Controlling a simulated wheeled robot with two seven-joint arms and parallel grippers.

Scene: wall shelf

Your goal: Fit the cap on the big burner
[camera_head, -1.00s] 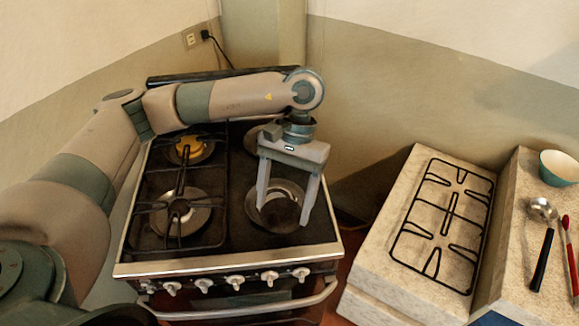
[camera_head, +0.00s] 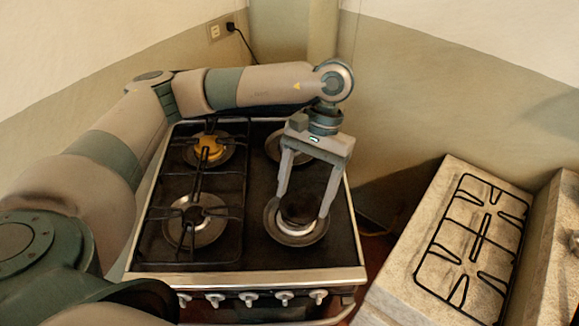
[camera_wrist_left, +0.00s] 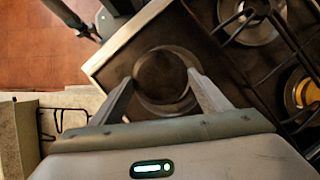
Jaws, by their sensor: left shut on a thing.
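The big burner (camera_head: 290,239) is a round metal dish with a pale rim at the front right of the stove. My left gripper (camera_head: 302,206) points down over it, its fingers shut on the sides of a dark round cap (camera_head: 300,209). In the left wrist view the cap (camera_wrist_left: 160,74) sits between the fingertips, with the burner's rim (camera_wrist_left: 166,109) showing around and behind it. The cap covers the burner's middle. I cannot tell whether it touches the burner or is still above it. My right gripper is not seen.
Black grates (camera_head: 196,183) cover the stove's left burners, one with a yellow cap (camera_head: 209,149). Another burner (camera_head: 274,148) lies behind my gripper. A loose grate (camera_head: 478,240) lies on the stone counter (camera_head: 398,291) at the right. Knobs line the stove's front.

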